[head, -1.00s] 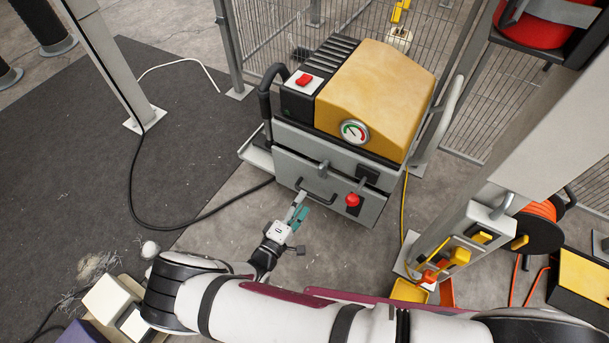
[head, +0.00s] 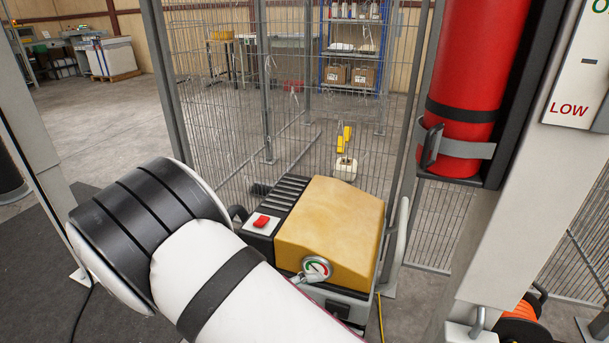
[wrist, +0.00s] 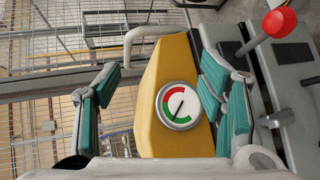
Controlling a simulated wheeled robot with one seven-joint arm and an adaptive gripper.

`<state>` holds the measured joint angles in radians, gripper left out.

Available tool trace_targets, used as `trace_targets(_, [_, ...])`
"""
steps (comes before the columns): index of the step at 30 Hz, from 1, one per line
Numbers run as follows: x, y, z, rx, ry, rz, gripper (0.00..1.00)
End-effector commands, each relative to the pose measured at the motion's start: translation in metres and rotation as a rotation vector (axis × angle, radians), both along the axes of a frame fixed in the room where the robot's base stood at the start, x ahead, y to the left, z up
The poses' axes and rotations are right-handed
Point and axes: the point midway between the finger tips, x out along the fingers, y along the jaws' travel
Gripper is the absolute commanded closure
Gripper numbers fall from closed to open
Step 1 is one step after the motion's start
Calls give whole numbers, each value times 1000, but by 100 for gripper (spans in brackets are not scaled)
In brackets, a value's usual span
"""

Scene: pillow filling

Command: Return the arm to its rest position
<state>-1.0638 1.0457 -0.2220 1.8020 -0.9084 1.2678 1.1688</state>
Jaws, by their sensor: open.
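My gripper (wrist: 160,105) shows in the wrist view with its teal-padded fingers wide apart and nothing between them. It faces the yellow-topped machine, whose round gauge (wrist: 180,105) with a red and green dial appears between the fingers, beyond them. In the head view my white and black arm (head: 215,275) is raised across the lower left. A small grey part of my gripper seems to show by the gauge (head: 317,267), mostly hidden by the arm. The machine's yellow cover (head: 335,230) and red button (head: 261,221) are in plain view.
A red knobbed lever (wrist: 280,22) stands at the machine's front in the wrist view. Wire fence panels (head: 290,100) stand behind the machine. A red cylinder (head: 475,85) on a post is at the right. Dark matting (head: 40,250) lies at the lower left.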

Motion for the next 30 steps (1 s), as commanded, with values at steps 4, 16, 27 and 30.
trace_targets(4, [-5, -34, 52, 96, 69, -149, 37])
trace_targets(16, [-58, -120, 161, 397, 244, -424, 37])
trace_targets(27, [-141, -177, 231, 726, 331, -532, 37])
trace_targets(30, [-166, -187, 243, 815, 337, -540, 37])
